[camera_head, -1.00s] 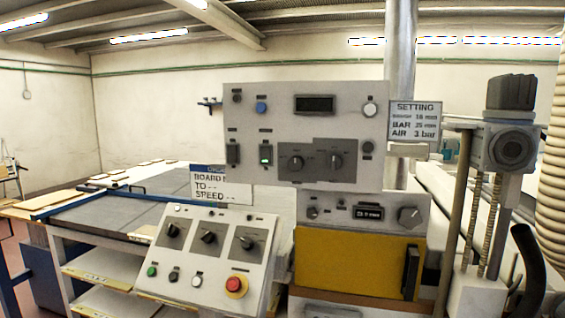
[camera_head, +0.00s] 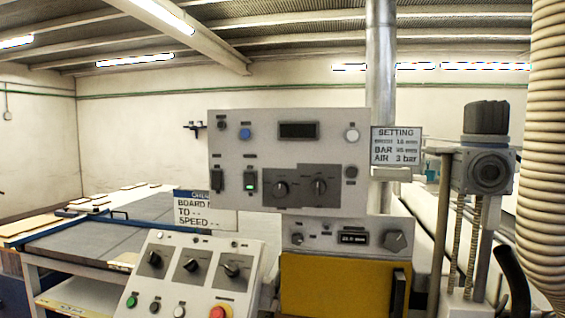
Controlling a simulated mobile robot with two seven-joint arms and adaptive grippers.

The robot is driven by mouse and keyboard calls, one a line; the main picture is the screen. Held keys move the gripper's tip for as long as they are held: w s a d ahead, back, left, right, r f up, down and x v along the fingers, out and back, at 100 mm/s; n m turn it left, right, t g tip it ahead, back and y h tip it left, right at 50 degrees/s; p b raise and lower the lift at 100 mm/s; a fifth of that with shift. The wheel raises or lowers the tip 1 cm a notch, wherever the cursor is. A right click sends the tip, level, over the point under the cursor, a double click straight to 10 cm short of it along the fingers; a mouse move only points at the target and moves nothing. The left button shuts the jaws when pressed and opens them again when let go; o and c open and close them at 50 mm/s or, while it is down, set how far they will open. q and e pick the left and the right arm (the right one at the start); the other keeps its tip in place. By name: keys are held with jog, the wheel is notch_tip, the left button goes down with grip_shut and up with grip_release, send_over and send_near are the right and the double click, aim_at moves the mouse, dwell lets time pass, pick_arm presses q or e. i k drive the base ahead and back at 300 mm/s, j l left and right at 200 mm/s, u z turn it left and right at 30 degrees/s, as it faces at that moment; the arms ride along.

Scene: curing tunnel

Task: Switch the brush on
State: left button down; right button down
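A grey upper control panel (camera_head: 345,170) faces me in the middle. It carries two rocker switches: a left one (camera_head: 217,179), dark, and a right one (camera_head: 250,183) with a green light. It also has two dark rotary knobs (camera_head: 300,186), a blue button (camera_head: 245,133), a white button (camera_head: 352,135) and a dark display (camera_head: 298,130). The labels are too small to read, so I cannot tell which control is the brush's. Neither of my grippers is in view.
Below stands a sloped console (camera_head: 200,290) with three rotary switches, green, black and white buttons and a red stop button (camera_head: 219,312). A setting sign (camera_head: 396,146), a motor unit (camera_head: 487,170) and a ribbed hose (camera_head: 555,150) are at right.

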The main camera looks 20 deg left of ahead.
aim_at(217, 182)
jog(key=j+u, duration=0.15)
jog(key=j, duration=0.35)
jog(key=i+j+u, duration=0.15)
jog(key=j, duration=0.35)
jog(key=i+j+u, duration=0.15)
jog(key=j, duration=0.35)
jog(key=k, duration=0.05)
